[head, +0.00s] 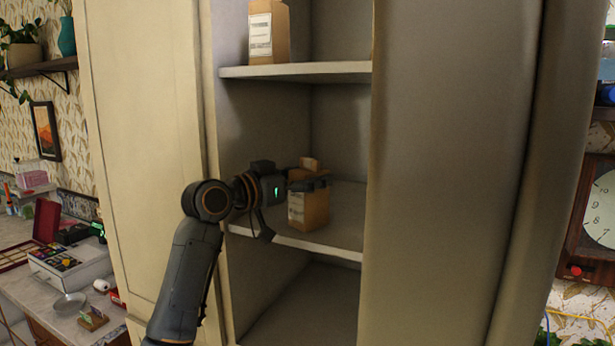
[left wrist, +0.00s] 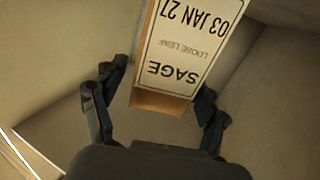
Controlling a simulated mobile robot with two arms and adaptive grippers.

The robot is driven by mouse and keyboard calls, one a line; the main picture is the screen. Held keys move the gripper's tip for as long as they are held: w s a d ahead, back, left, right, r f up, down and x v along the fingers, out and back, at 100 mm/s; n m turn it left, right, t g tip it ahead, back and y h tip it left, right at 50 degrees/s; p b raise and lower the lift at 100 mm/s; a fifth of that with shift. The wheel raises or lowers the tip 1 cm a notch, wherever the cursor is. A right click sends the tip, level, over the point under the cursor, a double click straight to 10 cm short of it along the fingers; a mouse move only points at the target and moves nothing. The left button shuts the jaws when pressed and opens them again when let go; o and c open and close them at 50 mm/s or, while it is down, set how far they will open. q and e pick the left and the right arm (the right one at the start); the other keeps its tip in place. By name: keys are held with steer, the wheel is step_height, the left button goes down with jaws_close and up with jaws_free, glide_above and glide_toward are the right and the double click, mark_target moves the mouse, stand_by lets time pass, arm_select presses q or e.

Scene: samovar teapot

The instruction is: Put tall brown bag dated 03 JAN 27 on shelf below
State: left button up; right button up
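A brown bag (head: 309,210) with a pale label stands on the middle shelf (head: 345,238) of the cabinet. In the left wrist view the bag (left wrist: 190,50) shows a white label reading SAGE, LOOSE LEAF, 03 JAN 27, upside down. My left gripper (head: 308,183) is at the bag's upper part, with its fingers either side of it. In the left wrist view the fingers (left wrist: 163,85) are spread, with a visible gap between the left finger and the bag. My right gripper is not in view.
Another brown bag with a white label (head: 262,35) stands on the upper shelf (head: 300,71). The lower compartment (head: 310,305) looks empty where it shows. The cabinet's side panel (head: 440,180) bounds the shelves on the right. A cluttered counter (head: 30,258) is at the left.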

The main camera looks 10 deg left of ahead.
arm_select(q)
steer(key=shift+r, duration=0.25)
steer(key=b+v, duration=0.4)
steer(key=v, duration=0.8)
steer(key=shift+b, duration=0.3)
steer(key=shift+f, duration=0.15)
